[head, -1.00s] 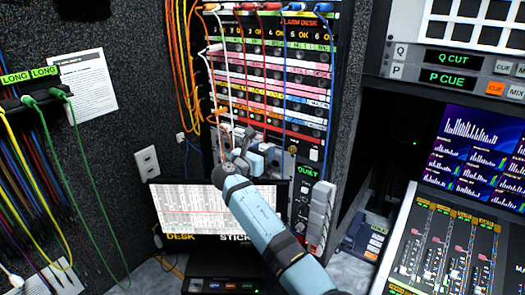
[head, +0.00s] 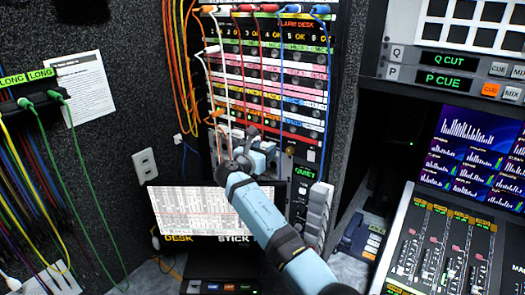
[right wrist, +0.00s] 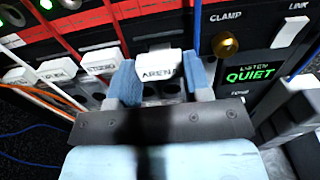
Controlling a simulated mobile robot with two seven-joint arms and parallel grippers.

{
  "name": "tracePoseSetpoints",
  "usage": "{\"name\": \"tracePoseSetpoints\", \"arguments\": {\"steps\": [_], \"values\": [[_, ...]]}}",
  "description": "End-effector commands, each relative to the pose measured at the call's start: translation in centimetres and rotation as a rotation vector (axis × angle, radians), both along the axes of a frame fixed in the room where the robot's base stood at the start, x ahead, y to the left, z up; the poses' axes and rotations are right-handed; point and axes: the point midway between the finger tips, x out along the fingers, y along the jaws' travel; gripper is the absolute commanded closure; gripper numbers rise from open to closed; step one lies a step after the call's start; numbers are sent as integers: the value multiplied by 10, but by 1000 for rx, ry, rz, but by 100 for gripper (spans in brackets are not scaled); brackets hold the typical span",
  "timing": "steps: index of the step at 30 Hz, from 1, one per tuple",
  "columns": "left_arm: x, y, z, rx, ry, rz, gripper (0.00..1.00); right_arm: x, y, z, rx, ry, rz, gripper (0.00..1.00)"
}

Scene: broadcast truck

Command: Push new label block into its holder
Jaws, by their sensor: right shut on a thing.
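The white label block (right wrist: 160,65) has dark lettering that seems to begin "ARIEN"; its end is cut off. It sits low on the dark rack panel, between the two blue fingertips of my right gripper (right wrist: 163,80) in the right wrist view. The right gripper is shut on it, one finger on each side. Its holder is mostly hidden behind the block and fingers, so I cannot tell how deep the block sits. In the head view my right gripper (head: 241,150) is at the lower part of the patch rack (head: 270,85), and the block cannot be made out there. My left gripper is out of view.
Other white label blocks (right wrist: 101,63) stand in a row left of the gripper. Red, white and orange cables hang close by. A brass knob (right wrist: 226,44) and a lit QUIET display (right wrist: 250,73) are to the right. A monitor (head: 195,212) stands below the rack.

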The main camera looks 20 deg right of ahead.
Motion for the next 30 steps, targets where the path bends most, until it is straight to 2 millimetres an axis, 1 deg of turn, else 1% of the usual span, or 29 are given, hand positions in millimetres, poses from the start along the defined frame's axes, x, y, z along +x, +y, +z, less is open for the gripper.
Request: {"name": "tracePoseSetpoints", "arguments": {"steps": [25, 26, 27, 29, 30], "values": [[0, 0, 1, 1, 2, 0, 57, 13, -17, 1, 1, -1, 0, 93], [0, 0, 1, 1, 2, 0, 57, 13, -17, 1, 1, -1, 0, 53], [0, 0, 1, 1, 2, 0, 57, 13, -17, 0, 1, -1, 0, 43], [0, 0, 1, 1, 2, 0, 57, 13, -17, 0, 1, -1, 0, 30], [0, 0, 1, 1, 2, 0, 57, 13, -17, 0, 1, -1, 0, 25]]}}
